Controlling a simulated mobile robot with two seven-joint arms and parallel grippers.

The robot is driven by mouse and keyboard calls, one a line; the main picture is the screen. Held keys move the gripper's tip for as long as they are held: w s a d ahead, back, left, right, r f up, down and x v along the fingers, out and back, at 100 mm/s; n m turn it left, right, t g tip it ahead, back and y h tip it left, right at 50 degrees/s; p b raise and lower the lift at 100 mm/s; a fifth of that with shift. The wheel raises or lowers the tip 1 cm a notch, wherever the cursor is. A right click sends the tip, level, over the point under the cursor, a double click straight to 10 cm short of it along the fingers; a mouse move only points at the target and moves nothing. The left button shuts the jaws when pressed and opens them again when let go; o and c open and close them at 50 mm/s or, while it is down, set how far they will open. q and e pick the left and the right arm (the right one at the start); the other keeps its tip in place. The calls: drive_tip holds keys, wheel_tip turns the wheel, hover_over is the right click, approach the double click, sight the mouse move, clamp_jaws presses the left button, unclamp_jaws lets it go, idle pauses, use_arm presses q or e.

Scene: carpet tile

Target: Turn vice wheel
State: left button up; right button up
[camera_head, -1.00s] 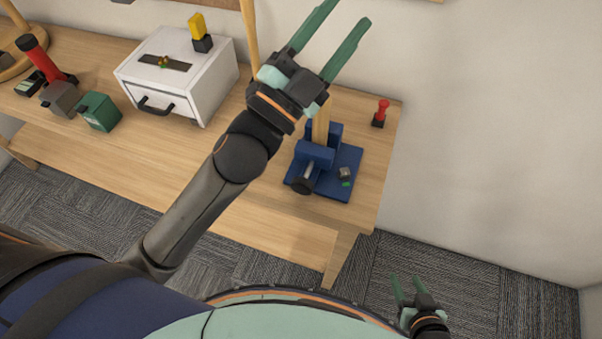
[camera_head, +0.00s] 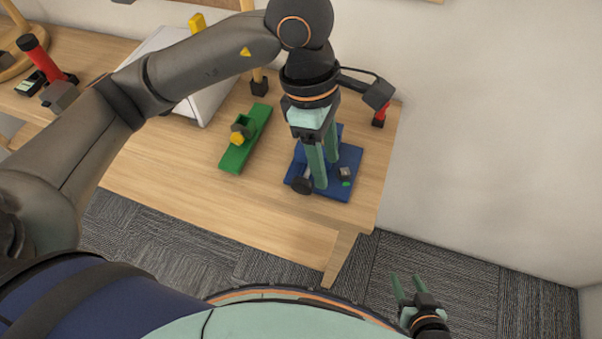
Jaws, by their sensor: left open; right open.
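The blue vice (camera_head: 345,188) sits on the workbench near its right end. Its dark wheel (camera_head: 302,186) is at the front left of the vice. My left gripper (camera_head: 327,182) is open and points down over the vice, with its green fingers just to the right of the wheel. The fingers and wrist hide much of the vice's middle, and I cannot tell whether a finger touches the wheel. My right gripper (camera_head: 406,285) is open and empty, low at the right, off the bench and above the carpet.
A green block tool with a yellow knob (camera_head: 240,145) lies left of the vice. A red-handled item (camera_head: 380,116) stands behind right. A white drawer box (camera_head: 205,100) is partly hidden by my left arm. Bare wood (camera_head: 165,180) lies front left.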

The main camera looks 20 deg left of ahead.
sight(301, 180)
use_arm(q)
drive_tip(key=w+a+t+y, duration=0.1)
drive_tip(key=w+a+y, duration=0.2)
drive_tip(key=a, duration=0.2)
drive_tip(key=f, duration=1.1)
drive_tip(key=shift+s+d+f+p, duration=0.15)
drive_tip(key=shift+s+f+p, duration=0.05)
drive_tip(key=shift+f+p, duration=0.2)
clamp_jaws()
